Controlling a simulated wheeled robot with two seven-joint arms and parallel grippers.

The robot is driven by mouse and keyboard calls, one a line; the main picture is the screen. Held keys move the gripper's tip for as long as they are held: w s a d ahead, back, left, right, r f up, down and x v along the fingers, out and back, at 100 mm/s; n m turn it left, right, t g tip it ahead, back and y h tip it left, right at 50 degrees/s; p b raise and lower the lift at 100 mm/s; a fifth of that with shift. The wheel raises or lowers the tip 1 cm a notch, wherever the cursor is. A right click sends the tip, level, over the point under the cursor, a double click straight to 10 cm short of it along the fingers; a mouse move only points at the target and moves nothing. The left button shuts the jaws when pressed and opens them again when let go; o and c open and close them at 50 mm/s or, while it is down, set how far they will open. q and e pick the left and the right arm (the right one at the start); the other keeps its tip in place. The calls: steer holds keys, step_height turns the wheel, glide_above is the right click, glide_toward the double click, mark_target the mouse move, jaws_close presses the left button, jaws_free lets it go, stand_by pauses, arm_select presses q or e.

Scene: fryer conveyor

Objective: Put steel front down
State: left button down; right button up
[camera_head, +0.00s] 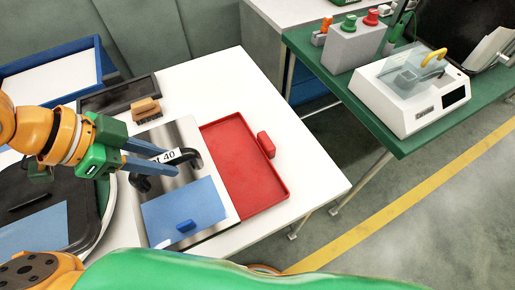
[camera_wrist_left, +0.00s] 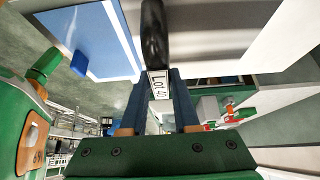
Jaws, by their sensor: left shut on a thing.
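The steel front (camera_head: 177,134) is a shiny metal plate with a black handle (camera_head: 192,157), a white label reading 40 and a blue panel (camera_head: 185,209) with a blue knob. It is over the white table, left of the red tray. I cannot tell whether it touches the table. My left gripper (camera_head: 170,161) is shut on the black handle, its blue fingers on both sides of the label. In the left wrist view the gripper (camera_wrist_left: 160,88) fingers flank the label, with the steel plate (camera_wrist_left: 205,35) above. My right gripper is not in view.
The red tray (camera_head: 235,165) with a red knob lies close on the right. A brown brush (camera_head: 146,109) and a dark tray (camera_head: 118,92) are behind. A blue-rimmed tray (camera_head: 50,77) is at the back left. The white table (camera_head: 300,180) is bare at its right corner.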

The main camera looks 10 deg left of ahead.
mark_target(204, 147)
arm_select(q)
steer(key=shift+w+d+f, duration=0.1)
steer(key=shift+w+d, duration=0.05)
steer(key=shift+d, duration=0.1)
steer(key=w+p, duration=0.1)
steer(key=p, duration=0.1)
steer(key=w+d+f+p, duration=0.1)
steer(key=p, duration=0.1)
steer(key=shift+w, duration=0.15)
steer(key=w+d, duration=0.1)
steer(key=w+d+f+p, duration=0.1)
steer(key=w, duration=0.1)
steer(key=w+d+f+p, duration=0.1)
steer(key=shift+w+f, duration=0.15)
steer(key=shift+w, duration=0.05)
steer(key=x, duration=0.3)
steer(key=a+x, duration=0.1)
steer(key=x, duration=0.2)
steer(key=w+a+x, duration=0.1)
steer(key=x, duration=0.3)
steer(key=shift+f+p, duration=0.3)
steer(key=shift+f, duration=0.05)
steer(key=shift+a+f, duration=0.1)
steer(key=shift+f, duration=0.1)
steer(key=shift+f, duration=0.1)
steer(key=c, duration=0.7)
jaws_free()
steer(key=shift+o, duration=0.2)
